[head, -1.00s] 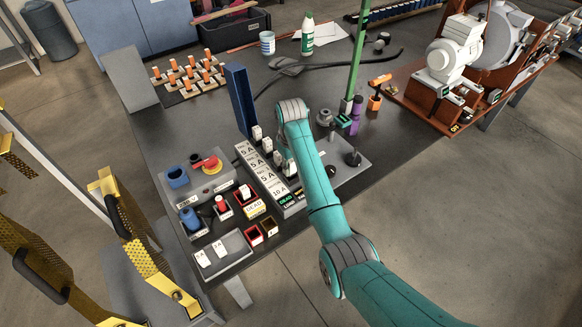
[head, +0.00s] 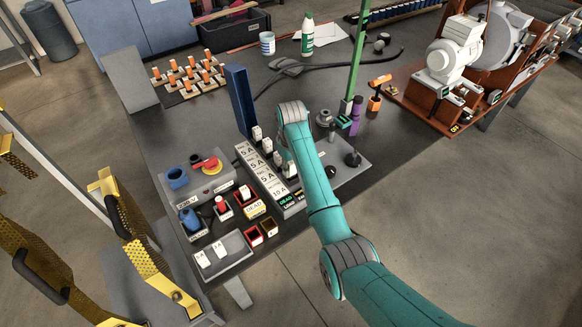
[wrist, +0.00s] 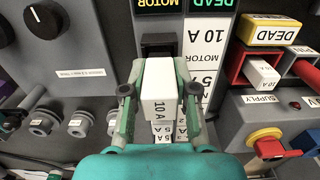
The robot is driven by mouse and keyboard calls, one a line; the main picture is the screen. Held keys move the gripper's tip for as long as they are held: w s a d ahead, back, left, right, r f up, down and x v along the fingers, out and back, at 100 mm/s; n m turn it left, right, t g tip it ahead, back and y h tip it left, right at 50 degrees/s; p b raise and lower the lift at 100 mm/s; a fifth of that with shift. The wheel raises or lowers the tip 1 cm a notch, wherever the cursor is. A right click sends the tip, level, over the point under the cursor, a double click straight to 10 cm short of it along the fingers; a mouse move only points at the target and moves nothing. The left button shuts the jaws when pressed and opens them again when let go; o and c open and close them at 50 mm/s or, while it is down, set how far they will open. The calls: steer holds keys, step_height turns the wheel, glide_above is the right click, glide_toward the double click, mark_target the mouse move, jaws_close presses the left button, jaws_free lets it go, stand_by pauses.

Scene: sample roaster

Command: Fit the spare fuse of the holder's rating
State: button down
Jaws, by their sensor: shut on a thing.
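My gripper (wrist: 159,92) is shut on a white fuse (wrist: 160,104) marked 10 A in the wrist view. The fuse is in front of a black fuse holder (wrist: 158,46), beside a 10 A MOTOR label (wrist: 205,42). Whether the fuse is seated in the holder or just short of it I cannot tell. In the head view the fuse strip (head: 262,175) carries several white fuses beside 5 A and 10 A labels. A grey tray (head: 232,262) at the front holds two white fuses (head: 219,251).
Left of the strip is a grey box with a red and yellow switch (head: 207,163). A red holder with a white fuse (head: 245,193) and a yellow DEAD block (head: 254,209) stand in front. A tall blue post (head: 240,98) rises behind the strip.

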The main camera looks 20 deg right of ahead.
steer(key=shift+f, duration=0.9)
steer(key=shift+r, duration=0.1)
steer(key=shift+r, duration=1.05)
steer(key=shift+f, duration=1.15)
steer(key=shift+r, duration=0.1)
steer(key=shift+r, duration=1.1)
